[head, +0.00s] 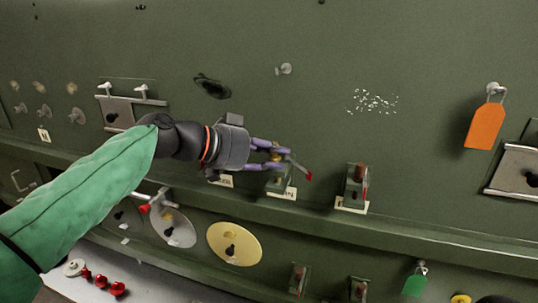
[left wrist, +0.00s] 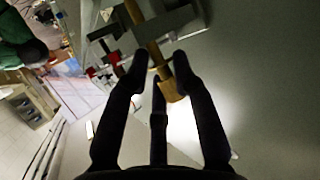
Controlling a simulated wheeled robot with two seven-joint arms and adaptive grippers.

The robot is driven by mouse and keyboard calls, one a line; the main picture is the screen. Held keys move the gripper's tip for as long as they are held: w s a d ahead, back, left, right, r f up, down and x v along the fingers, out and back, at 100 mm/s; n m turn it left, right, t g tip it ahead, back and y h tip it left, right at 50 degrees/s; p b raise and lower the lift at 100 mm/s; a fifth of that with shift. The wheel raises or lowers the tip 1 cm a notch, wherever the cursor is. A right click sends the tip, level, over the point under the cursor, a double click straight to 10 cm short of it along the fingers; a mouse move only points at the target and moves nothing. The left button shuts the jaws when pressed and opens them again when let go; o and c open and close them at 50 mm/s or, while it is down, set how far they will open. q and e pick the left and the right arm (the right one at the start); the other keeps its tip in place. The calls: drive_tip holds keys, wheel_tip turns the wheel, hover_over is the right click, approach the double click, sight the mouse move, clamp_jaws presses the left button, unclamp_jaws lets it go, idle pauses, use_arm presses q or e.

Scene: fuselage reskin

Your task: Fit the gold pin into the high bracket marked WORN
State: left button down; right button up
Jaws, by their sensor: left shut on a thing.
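My left gripper (head: 279,155) is shut on the gold pin (head: 276,157) in front of a high bracket (head: 279,181) on the green wall. In the left wrist view the gold pin (left wrist: 172,90) sits between the dark fingertips, its shaft running up to the grey bracket (left wrist: 172,24). The shaft overlaps the bracket there; I cannot tell how deep it sits in it. A red-tipped part (head: 308,176) sticks out right of the bracket. The label (head: 284,191) below it is too small to read. My right gripper is not in view.
Another high bracket (head: 355,183) with a red-brown pin stands to the right. An orange tag (head: 485,125) hangs at the upper right, a green tag (head: 414,284) lower down. A cream oval plate (head: 234,244) is below. Wall above the gripper is mostly clear.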

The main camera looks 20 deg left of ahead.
use_arm(q)
drive_tip(key=shift+s+f, duration=0.1)
drive_tip(key=shift+f, duration=0.25)
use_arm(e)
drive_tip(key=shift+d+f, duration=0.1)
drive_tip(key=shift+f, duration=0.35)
use_arm(q)
drive_tip(key=shift+d+r+p, duration=0.15)
drive_tip(key=shift+r+p, duration=0.35)
drive_tip(key=shift+r, duration=0.35)
drive_tip(key=shift+w+d+r+p, duration=0.1)
drive_tip(key=shift+w+r+p, duration=0.3)
drive_tip(key=shift+r, duration=0.2)
drive_tip(key=shift+d+r+p, duration=0.2)
drive_tip(key=shift+r+p, duration=0.15)
drive_tip(key=shift+r, duration=0.2)
drive_tip(key=shift+d+r+p, duration=0.2)
drive_tip(key=shift+r+p, duration=0.15)
drive_tip(key=shift+r, duration=0.2)
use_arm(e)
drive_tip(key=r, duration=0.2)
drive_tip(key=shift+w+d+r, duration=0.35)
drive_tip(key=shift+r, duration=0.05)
use_arm(q)
drive_tip(key=shift+a, duration=0.1)
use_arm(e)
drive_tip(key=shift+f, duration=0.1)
